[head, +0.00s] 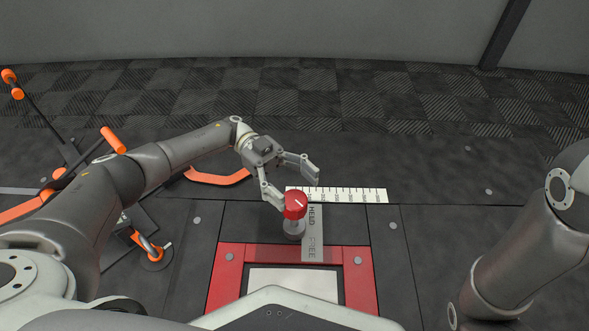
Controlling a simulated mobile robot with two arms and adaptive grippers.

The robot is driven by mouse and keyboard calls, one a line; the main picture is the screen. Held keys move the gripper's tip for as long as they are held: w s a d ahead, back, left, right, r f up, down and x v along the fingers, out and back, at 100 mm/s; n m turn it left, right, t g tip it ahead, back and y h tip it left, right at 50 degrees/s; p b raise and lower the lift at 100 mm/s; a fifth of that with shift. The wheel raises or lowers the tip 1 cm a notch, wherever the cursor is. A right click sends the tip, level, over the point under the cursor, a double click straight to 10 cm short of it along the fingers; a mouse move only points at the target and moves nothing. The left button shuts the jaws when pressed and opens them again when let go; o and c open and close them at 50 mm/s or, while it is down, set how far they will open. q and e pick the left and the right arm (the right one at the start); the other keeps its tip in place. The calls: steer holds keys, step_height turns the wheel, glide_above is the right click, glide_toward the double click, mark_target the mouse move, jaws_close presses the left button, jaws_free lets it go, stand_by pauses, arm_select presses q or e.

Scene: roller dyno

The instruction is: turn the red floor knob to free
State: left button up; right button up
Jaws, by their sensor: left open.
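The red floor knob (294,207) stands on a short grey post. Its cap has a white line that slants toward the upper right. A grey label plate (313,237) just right of it reads HELD at the far end and FREE at the near end. My left gripper (297,190) is open at the knob's far side. One finger comes down close along the knob's left side; I cannot tell whether it touches. The other finger is beyond the knob, to the upper right. My right arm shows at the right edge, but its gripper is out of view.
A white ruler-like scale (350,195) lies just beyond the knob. A red frame (228,267) around a pale panel (293,282) is on the near side. Orange-handled equipment (113,140) stands at the left. The dark floor to the right is clear.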

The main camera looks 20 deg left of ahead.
arm_select(q)
steer(key=shift+r, duration=2)
